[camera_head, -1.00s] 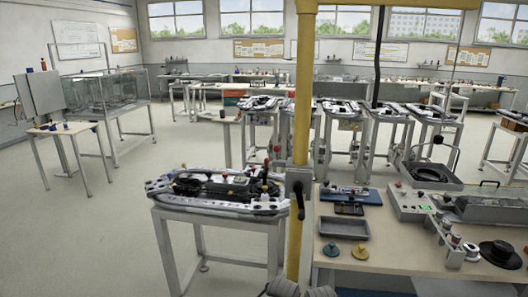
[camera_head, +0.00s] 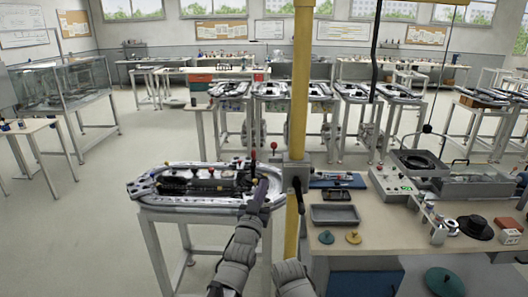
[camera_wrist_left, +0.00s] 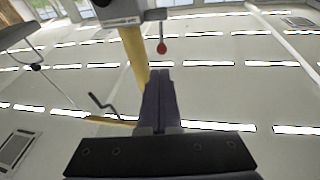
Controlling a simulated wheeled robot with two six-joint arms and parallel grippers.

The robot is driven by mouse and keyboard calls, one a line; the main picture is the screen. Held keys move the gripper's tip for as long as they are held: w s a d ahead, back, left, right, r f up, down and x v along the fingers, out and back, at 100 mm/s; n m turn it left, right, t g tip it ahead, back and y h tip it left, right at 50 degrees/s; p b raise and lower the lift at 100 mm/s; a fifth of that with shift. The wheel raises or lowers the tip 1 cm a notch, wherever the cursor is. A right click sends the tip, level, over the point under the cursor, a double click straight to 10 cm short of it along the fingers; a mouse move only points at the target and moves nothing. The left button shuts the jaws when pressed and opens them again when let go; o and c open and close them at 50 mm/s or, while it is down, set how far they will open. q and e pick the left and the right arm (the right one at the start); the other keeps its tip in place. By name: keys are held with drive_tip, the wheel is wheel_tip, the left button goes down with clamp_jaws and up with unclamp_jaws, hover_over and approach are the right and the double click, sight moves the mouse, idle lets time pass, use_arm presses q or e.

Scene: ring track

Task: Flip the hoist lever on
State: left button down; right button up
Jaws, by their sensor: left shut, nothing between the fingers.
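The hoist lever (camera_head: 273,147) has a red ball on a thin stem beside the grey box on the yellow post. In the left wrist view its red ball (camera_wrist_left: 162,48) hangs below a bracket on the grey box (camera_wrist_left: 120,14), in picture terms. My left gripper (camera_head: 263,184) is shut and empty, just below and left of the grey box (camera_head: 295,174). Its dark fingers also show in the left wrist view (camera_wrist_left: 158,76), with their tips apart from the red ball. My right gripper does not show.
The yellow post (camera_head: 300,80) stands close to my left gripper. A black crank handle (camera_head: 299,195) hangs on its box. An oval track table (camera_head: 150,188) is at the left, a workbench (camera_head: 375,240) with a tray (camera_head: 335,214) at the right. Open floor lies left.

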sight(273, 147)
use_arm(q)
drive_tip(key=shift+a+r, duration=0.15)
drive_tip(key=shift+r, duration=0.15)
drive_tip(key=p+x, duration=0.4)
drive_tip(key=x, duration=1)
drive_tip(key=shift+r, duration=0.1)
drive_tip(key=shift+r, duration=0.1)
